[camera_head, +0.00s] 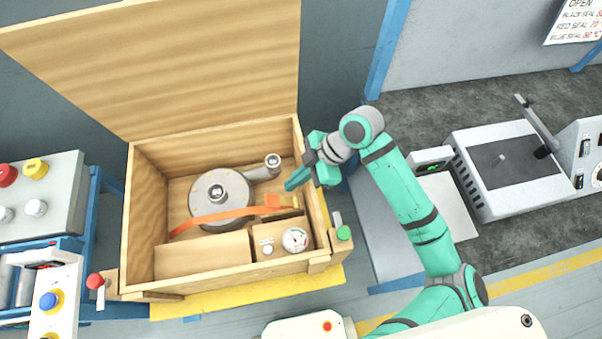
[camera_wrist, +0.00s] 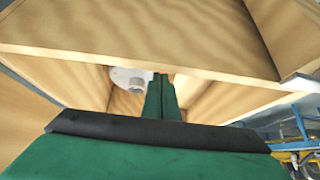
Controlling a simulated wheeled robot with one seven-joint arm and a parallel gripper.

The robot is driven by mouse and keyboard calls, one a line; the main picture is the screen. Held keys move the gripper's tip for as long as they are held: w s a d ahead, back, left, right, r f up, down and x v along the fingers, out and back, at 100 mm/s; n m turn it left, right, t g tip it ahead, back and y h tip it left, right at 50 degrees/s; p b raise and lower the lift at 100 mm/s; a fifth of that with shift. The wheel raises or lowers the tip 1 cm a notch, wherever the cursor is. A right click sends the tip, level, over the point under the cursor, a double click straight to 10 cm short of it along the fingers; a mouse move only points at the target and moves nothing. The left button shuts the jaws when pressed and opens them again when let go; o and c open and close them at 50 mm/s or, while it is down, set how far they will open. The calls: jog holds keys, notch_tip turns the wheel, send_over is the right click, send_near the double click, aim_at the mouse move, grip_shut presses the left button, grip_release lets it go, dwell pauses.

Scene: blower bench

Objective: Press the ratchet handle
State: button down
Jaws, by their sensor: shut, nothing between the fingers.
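An orange strap (camera_head: 215,217) runs across a round grey blower (camera_head: 207,207) inside an open wooden crate (camera_head: 137,225). At the strap's right end is an orange ratchet handle (camera_head: 273,200), with a yellowish piece (camera_head: 289,201) beside it. My gripper (camera_head: 288,186) reaches over the crate's right wall, its tips just above and right of the ratchet handle in the picture; I cannot tell the height gap. In the wrist view my gripper's green fingers (camera_wrist: 161,88) are together and empty. Part of the grey blower (camera_wrist: 130,79) shows beside them there, and the ratchet handle is not visible.
The crate's lid (camera_head: 180,60) stands open at the back. A gauge (camera_head: 294,239) sits in the crate's front right. A green-topped knob (camera_head: 343,233) and a red-topped knob (camera_head: 95,281) flank the crate. A grey machine (camera_head: 505,170) stands right, a button panel (camera_head: 40,195) left.

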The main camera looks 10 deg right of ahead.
aim_at(273, 199)
jog(key=x, duration=0.7)
jog(key=shift+a+f, duration=0.2)
jog(key=shift+f, duration=0.05)
